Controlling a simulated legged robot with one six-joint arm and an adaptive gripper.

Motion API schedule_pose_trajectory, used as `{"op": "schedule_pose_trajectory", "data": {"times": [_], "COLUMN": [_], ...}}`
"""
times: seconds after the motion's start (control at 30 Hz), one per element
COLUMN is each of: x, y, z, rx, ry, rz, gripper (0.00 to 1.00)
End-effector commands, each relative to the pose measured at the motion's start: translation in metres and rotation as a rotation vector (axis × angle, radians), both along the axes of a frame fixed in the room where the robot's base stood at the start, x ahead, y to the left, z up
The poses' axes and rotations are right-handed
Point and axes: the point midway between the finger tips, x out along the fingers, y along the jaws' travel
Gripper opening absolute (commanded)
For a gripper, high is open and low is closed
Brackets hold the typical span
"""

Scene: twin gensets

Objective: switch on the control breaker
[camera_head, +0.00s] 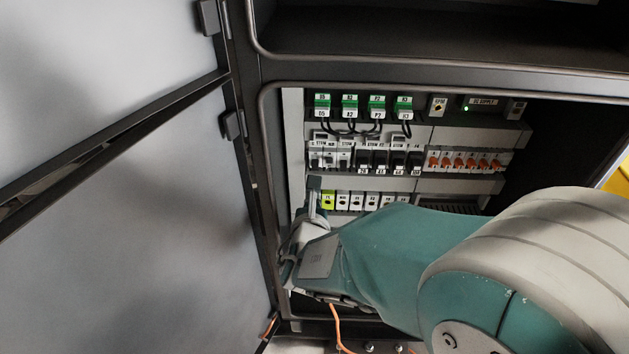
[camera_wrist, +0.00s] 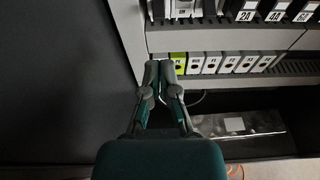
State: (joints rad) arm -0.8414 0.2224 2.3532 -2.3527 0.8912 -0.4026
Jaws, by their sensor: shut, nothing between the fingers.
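A row of breakers (camera_head: 345,158) runs across the middle of the open cabinet in the head view. Its left modules are pale, the middle ones dark. The lower edge of this row shows at the top of the wrist view (camera_wrist: 184,8). I cannot tell from the labels which one is the control breaker. My gripper (camera_head: 313,186) is at the cabinet's left side, just below the left end of the row. In the wrist view my gripper (camera_wrist: 159,66) has its fingertips together and empty, beside the yellow-green terminal block (camera_wrist: 178,62). I cannot tell whether they touch it.
Green modules (camera_head: 350,106) with black wires sit on the top rail. Orange-levered modules (camera_head: 465,161) are at the right of the middle row. White terminal blocks (camera_wrist: 228,63) line the lower rail. The open grey door (camera_head: 120,190) stands left.

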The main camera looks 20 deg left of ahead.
Motion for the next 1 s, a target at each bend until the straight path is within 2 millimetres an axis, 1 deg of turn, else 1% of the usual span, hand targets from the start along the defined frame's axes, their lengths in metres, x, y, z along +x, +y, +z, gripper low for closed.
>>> {"op": "schedule_pose_trajectory", "data": {"times": [0.17, 0.4, 0.53, 0.7, 1.0], "x": [0.025, 0.066, 0.082, 0.091, 0.091], "y": [0.006, 0.015, 0.019, 0.021, 0.021], "z": [-0.007, -0.018, -0.021, -0.023, -0.023], "rx": [-0.002, 0.000, 0.001, 0.002, 0.000], "ry": [0.001, 0.002, 0.000, 0.000, 0.001], "rz": [-0.004, -0.003, -0.003, -0.001, -0.001], "gripper": [0.00, 0.00, 0.00, 0.00, 0.00]}}
